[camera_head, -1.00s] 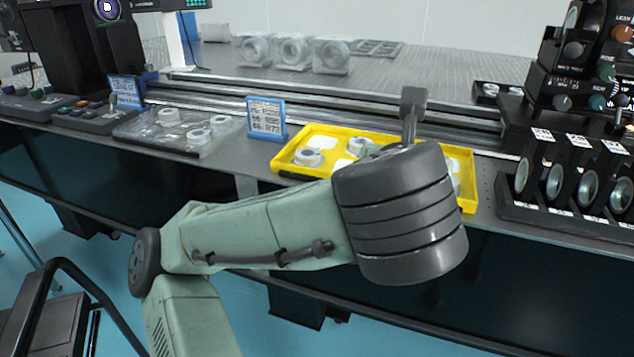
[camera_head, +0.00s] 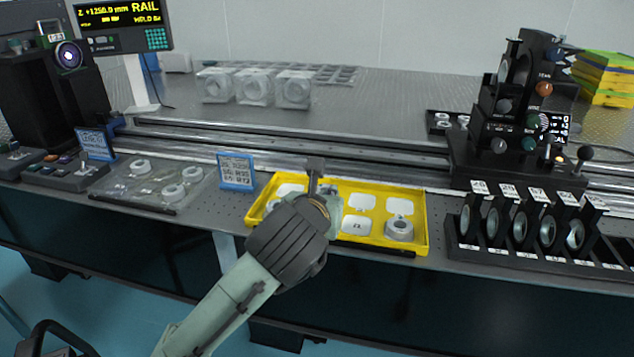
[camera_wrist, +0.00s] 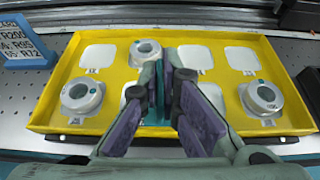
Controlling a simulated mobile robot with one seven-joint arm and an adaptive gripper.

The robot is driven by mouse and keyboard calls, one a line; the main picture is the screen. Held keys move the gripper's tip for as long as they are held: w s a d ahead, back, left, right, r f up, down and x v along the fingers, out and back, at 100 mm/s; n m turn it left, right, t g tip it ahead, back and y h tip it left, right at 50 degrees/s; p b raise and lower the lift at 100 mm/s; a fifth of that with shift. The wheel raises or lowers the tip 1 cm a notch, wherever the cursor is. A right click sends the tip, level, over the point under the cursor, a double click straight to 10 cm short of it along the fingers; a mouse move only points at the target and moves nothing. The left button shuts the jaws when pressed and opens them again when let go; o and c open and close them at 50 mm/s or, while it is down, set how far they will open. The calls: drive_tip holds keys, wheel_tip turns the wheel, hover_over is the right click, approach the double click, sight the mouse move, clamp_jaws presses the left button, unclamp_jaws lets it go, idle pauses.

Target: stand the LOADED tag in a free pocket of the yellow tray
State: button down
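The yellow tray (camera_head: 427,222) lies on the table; in the wrist view its rim (camera_wrist: 45,110) frames two rows of white pockets. Round mounts occupy a back pocket (camera_wrist: 145,51), the front-left pocket (camera_wrist: 80,95) and the front-right pocket (camera_wrist: 262,97). White pads show bare at back left (camera_wrist: 98,56), back right (camera_wrist: 242,59) and back middle-right (camera_wrist: 195,57). My gripper (camera_wrist: 167,75) is over the tray's middle, its fingers close together around a thin teal piece (camera_wrist: 163,92), apparently the LOADED tag edge-on. Its lettering is not visible. The fingers partly hide the front middle pockets.
A blue-framed sign (camera_head: 236,171) stands left of the tray. A clear tray with rings (camera_head: 150,185) lies farther left. A rack of lenses (camera_head: 520,232) stands to the right. The rail (camera_head: 390,155) runs behind the tray.

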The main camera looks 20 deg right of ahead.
drive_tip(key=shift+w+r+p, duration=0.35)
drive_tip(key=shift+w+p, duration=0.15)
drive_tip(key=shift+p, duration=2.05)
drive_tip(key=shift+w+a+f, duration=0.1)
drive_tip(key=shift+w+f, duration=0.2)
drive_tip(key=shift+w, duration=0.45)
drive_tip(key=f, duration=0.1)
drive_tip(key=w+f, duration=0.1)
drive_tip(key=f, duration=0.1)
drive_tip(key=shift+w+a+f, duration=0.1)
drive_tip(key=shift+a, duration=0.05)
drive_tip(key=shift+f, duration=0.25)
drive_tip(key=shift+f, duration=0.2)
drive_tip(key=c, duration=1.8)
unclamp_jaws()
